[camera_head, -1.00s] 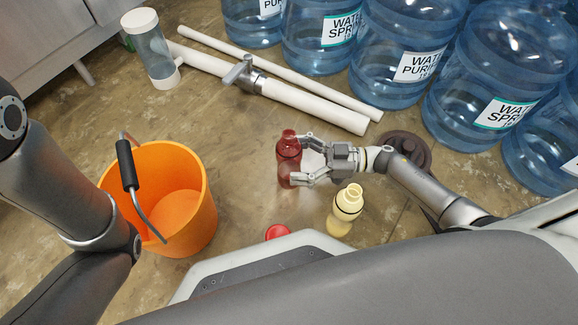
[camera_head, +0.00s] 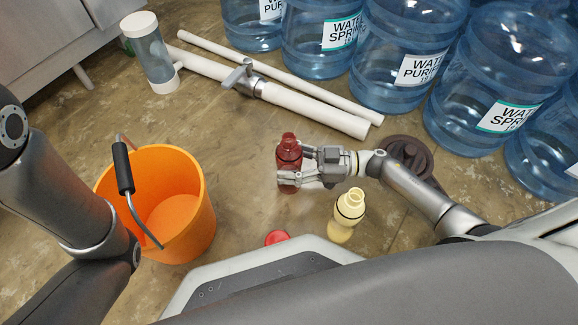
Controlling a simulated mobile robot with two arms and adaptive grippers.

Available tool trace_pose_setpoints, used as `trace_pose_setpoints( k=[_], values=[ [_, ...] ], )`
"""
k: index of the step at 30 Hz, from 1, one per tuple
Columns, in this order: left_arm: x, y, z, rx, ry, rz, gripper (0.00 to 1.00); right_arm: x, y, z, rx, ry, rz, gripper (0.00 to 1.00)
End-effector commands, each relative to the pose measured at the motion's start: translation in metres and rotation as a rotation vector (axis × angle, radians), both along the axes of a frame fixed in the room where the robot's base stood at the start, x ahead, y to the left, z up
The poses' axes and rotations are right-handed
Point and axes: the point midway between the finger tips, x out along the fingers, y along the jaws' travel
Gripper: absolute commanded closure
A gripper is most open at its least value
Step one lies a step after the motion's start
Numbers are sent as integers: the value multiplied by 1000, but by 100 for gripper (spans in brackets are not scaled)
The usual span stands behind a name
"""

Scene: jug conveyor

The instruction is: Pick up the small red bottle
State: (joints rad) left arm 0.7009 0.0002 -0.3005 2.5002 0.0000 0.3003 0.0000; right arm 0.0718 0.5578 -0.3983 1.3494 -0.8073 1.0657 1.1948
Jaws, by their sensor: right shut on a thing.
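The small red bottle (camera_head: 289,152) stands upright near the middle of the floor in the head view. My right gripper (camera_head: 291,166) reaches it from the right and is shut on its body, with the fingers covering part of its side. I cannot tell whether its base touches the floor. My left arm comes in at the left edge; its gripper is not in view.
An orange bucket (camera_head: 205,200) stands at the left. A yellow bottle (camera_head: 348,209) is close below my right gripper. A red round thing (camera_head: 277,237) lies by my base. White pipes (camera_head: 310,108) and large blue water jugs (camera_head: 400,65) are behind.

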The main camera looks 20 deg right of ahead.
Motion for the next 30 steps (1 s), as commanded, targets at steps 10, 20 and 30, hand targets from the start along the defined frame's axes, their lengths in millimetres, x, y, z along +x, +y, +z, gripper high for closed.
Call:
trace_pose_setpoints(
  k=[10,20,30],
  values=[
    [0,0,7,0,1,1,60,0,0,8,0,-1,0,74],
    [1,0,43,0,2,1,60,0,0,49,0,-2,1,74],
    [1,0,83,0,2,1,60,0,0,96,1,-1,1,74]
  ],
)
